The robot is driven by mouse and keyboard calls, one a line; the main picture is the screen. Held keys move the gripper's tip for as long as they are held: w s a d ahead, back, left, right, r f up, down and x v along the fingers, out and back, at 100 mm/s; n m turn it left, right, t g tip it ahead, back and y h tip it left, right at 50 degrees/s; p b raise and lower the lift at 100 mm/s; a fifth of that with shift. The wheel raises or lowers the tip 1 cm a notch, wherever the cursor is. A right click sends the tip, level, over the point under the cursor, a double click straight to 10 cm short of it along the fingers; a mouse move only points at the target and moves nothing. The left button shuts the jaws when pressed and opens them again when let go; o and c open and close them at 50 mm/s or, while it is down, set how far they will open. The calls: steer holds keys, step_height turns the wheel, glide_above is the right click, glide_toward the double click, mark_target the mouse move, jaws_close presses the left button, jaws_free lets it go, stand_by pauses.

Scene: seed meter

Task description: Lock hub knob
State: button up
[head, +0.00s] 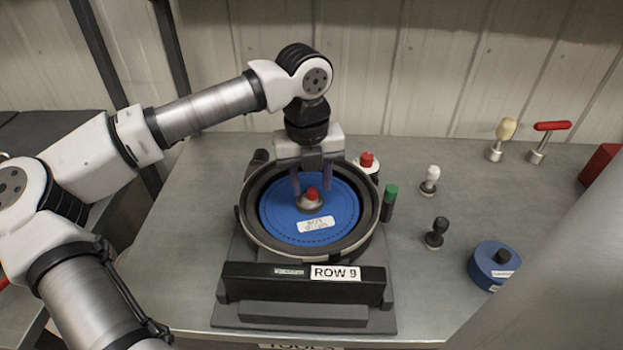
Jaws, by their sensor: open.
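The hub knob (312,194) has a red top on a metal base and sits at the centre of the blue seed disc (340,204). The disc lies inside the round black meter housing (254,238). My gripper (311,189) points down over the disc, with its fingers open on either side of the knob. I cannot tell whether the fingers touch the knob. How the knob is turned cannot be made out.
A red-topped part (366,160) and a green-capped cylinder (390,200) stand close to the housing's right. White (430,178) and black (436,234) knobbed tools, a blue round part (495,266) and a red T-handle (551,126) stand further right. The bench between them is clear.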

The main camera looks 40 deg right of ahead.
steer(key=shift+f, duration=0.6)
jaws_close()
